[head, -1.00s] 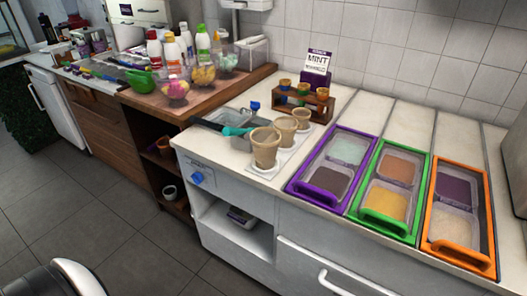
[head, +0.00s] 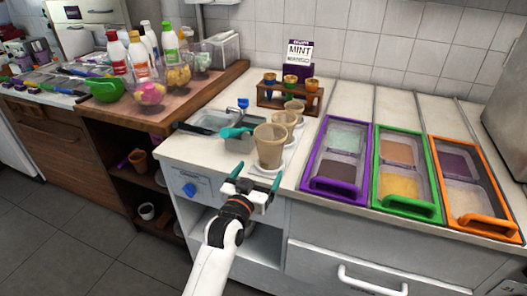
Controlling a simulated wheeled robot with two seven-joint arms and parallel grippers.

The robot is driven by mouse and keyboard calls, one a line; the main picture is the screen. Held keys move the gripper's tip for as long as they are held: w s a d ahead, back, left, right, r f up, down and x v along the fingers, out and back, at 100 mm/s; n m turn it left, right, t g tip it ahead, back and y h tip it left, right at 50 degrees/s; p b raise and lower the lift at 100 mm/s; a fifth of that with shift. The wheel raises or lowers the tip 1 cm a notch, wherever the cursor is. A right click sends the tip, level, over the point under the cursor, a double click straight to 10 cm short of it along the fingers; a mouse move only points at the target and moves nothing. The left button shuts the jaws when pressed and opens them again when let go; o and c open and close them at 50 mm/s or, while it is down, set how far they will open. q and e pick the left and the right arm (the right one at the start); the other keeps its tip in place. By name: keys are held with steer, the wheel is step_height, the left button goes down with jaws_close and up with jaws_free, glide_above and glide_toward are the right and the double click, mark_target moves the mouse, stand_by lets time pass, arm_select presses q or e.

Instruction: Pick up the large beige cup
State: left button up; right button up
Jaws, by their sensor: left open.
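The large beige cup (head: 270,147) stands upright at the front of a row of three beige cups on the white counter. A middle cup (head: 286,121) and a smaller cup (head: 295,107) stand behind it, partly hidden. My left gripper (head: 257,178) is open and empty, with green-tipped fingers spread. It is in front of and below the large cup in the picture, near the counter's front edge, and not closed around it. My right gripper is not in view.
A metal tray with a teal-handled tool (head: 235,132) lies left of the cups. Topping bins in purple (head: 309,160), green (head: 408,209) and orange (head: 478,230) frames are to the right. A wooden rack (head: 264,97) stands behind.

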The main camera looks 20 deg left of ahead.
mark_target(267, 160)
arm_select(q)
steer(key=w, duration=0.4)
steer(key=shift+w+d, duration=0.15)
steer(key=shift+w, duration=0.1)
steer(key=shift+w+f, duration=0.15)
steer(key=shift+w, duration=1.3)
steer(key=shift+w+f, duration=0.1)
steer(key=shift+w, duration=1.35)
steer(key=c, duration=1)
